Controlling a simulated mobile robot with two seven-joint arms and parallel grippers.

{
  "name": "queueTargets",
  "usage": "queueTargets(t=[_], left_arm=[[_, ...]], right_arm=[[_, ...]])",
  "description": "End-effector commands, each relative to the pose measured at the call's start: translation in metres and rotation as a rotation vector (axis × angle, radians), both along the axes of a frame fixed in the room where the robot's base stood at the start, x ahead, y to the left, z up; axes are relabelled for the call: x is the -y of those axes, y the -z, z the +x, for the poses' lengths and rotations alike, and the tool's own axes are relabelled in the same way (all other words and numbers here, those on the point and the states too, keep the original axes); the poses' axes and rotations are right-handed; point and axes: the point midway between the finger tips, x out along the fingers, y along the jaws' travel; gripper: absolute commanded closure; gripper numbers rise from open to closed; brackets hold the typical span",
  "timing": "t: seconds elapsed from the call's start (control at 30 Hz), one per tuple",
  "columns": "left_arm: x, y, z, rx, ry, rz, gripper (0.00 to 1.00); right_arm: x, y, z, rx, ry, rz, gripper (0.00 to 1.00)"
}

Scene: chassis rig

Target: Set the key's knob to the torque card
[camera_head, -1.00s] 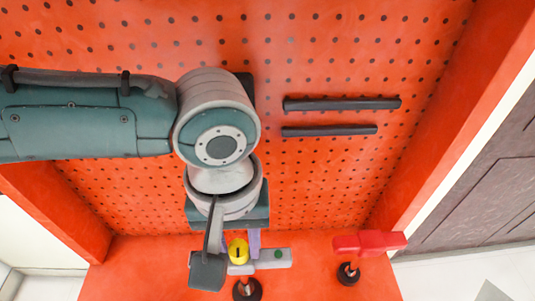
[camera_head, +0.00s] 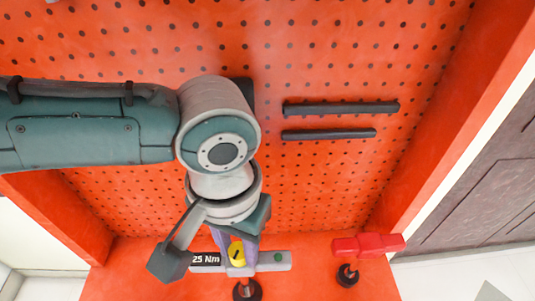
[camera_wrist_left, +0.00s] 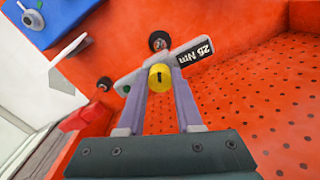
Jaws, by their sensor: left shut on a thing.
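The key is a grey bar (camera_head: 266,267) with a green dot, low in the head view. A black display (camera_head: 206,259) on it reads "25 Nm"; the display also shows in the left wrist view (camera_wrist_left: 193,55). Its yellow knob (camera_head: 237,254) carries a dark mark, which looks slightly tilted in the head view. My left gripper (camera_head: 238,250) is shut on this knob (camera_wrist_left: 160,77), with one purple-grey finger on each side in the left wrist view. I cannot make out a torque card. My right gripper is not in view.
A red block (camera_head: 368,244) stands right of the key, above a black round stand (camera_head: 347,274). Another black stand (camera_head: 247,291) is below the key. Two dark bars (camera_head: 340,108) are on the orange perforated board. A blue panel (camera_wrist_left: 55,18) shows in the left wrist view.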

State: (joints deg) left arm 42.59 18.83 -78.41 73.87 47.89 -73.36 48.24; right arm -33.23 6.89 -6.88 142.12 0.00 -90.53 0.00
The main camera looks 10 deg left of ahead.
Motion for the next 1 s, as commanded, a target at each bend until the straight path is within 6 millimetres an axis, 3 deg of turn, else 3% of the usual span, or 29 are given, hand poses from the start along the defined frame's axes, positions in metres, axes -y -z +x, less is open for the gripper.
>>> queueTargets(t=[0.2,0.3,0.57,0.6,0.8,1.0], left_arm=[[0.0001,-0.0002,0.0000,0.000,0.393,0.000,0.97],[0.0000,0.0000,0.0001,0.000,0.507,0.000,0.97],[0.0000,0.0001,0.0000,0.000,0.553,0.000,0.97],[0.0000,0.0001,0.0000,0.000,0.552,0.000,0.65],[0.0000,0.0001,0.0000,0.000,0.550,0.000,0.45],[0.0000,0.0000,0.0000,0.000,0.550,0.000,0.45]], right_arm=[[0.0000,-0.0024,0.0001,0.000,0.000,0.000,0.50],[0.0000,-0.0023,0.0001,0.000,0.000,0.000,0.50],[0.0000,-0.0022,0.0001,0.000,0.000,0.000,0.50],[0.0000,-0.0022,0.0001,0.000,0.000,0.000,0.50],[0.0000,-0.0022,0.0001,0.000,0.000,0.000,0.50],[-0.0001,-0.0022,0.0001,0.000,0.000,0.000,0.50]])
